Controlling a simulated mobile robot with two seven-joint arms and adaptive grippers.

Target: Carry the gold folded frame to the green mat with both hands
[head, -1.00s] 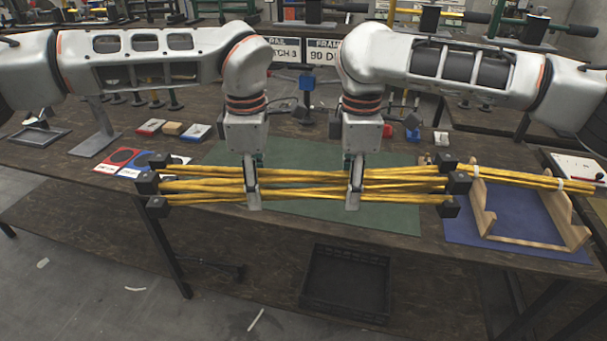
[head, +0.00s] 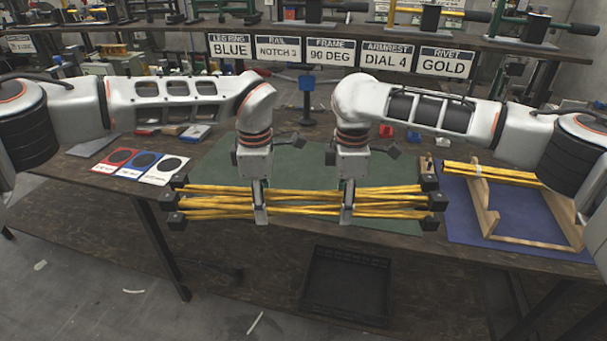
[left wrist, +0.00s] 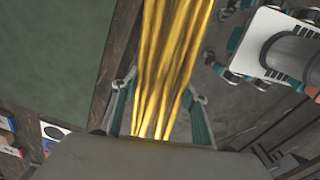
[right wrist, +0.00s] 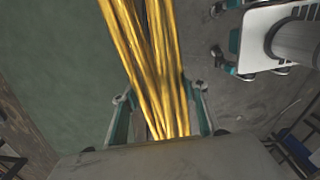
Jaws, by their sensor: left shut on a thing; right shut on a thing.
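The gold folded frame (head: 303,193), a bundle of long gold bars with black end blocks, lies roughly level across the head view. My left gripper (head: 260,208) is shut on it left of its middle. My right gripper (head: 347,208) is shut on it right of its middle. The bars also run between the fingers in the left wrist view (left wrist: 168,70) and right wrist view (right wrist: 148,70). The green mat (head: 305,165) lies on the table behind and beneath the frame, which partly hides it. I cannot tell the exact gap between them.
On the right, a blue mat (head: 465,220) bears a wooden cradle (head: 487,215) and more gold bars (head: 492,172). Red, blue and white cards (head: 142,163) lie on the left. A black crate (head: 347,282) sits below the table's front. Labelled signs (head: 330,52) stand behind.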

